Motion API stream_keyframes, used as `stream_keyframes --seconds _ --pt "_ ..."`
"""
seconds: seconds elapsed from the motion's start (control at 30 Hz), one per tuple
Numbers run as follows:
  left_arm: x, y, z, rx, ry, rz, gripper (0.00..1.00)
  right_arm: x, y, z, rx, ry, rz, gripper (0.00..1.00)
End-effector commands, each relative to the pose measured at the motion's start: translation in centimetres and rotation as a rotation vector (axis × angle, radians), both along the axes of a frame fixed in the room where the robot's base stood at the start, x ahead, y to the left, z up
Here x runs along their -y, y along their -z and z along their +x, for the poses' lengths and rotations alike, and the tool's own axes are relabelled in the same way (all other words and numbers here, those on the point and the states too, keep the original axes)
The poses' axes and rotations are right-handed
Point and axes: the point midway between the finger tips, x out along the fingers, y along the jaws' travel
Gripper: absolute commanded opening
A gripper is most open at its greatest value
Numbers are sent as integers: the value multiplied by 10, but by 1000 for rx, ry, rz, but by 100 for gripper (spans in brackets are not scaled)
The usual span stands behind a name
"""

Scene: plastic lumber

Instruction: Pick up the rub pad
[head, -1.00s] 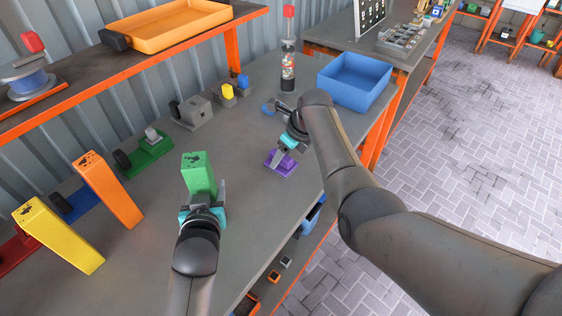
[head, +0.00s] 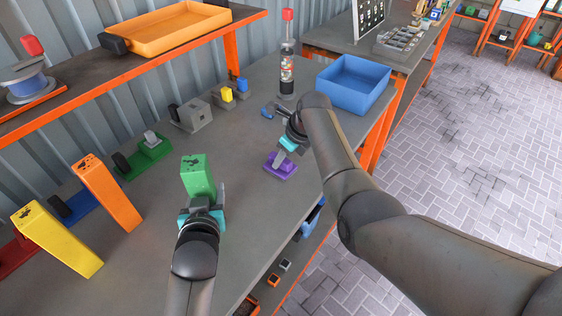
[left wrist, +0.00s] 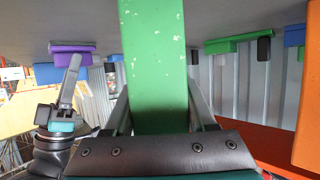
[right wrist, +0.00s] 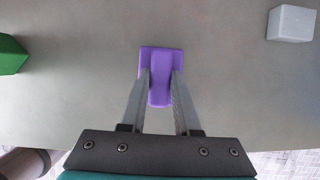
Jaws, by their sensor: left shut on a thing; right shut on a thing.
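The rub pad appears to be the purple piece (head: 281,168), a flat base with a raised grip, on the grey workbench (head: 255,215) near its right edge. My right gripper (head: 280,158) is shut on its raised grip from above. In the right wrist view the fingers (right wrist: 160,85) lie along both sides of the purple piece (right wrist: 160,57). It looks still down on the bench. My left gripper (head: 205,202) is shut on an upright green block (head: 196,172); the block (left wrist: 152,60) also stands between its fingers in the left wrist view.
Leaning orange (head: 108,195) and yellow (head: 60,240) blocks stand at left. A bottle (head: 287,70) and a blue bin (head: 354,84) are at the back. Grey, green and other small pieces line the wall side. The bench middle is clear.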

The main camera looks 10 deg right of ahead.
Motion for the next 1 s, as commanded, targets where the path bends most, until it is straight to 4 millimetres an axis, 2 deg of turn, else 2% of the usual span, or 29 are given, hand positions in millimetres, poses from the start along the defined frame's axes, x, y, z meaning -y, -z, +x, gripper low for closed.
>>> stream_keyframes --seconds 0.13,0.27,0.4,0.6,0.73,1.0 --pt "0 0 0 -1 0 0 0 -1 -9 1 3 -1 1 0" --pt "0 0 0 -1 0 0 0 0 -28 1 6 0 1 0" --pt "0 0 0 -1 0 0 0 -1 -58 2 8 1 2 0" --pt "0 0 0 -1 0 0 0 0 -90 1 5 1 2 0" --pt "0 0 0 -1 0 0 0 0 -99 1 3 1 1 0" --pt "0 0 0 -1 0 0 0 0 -101 0 1 0 0 0"
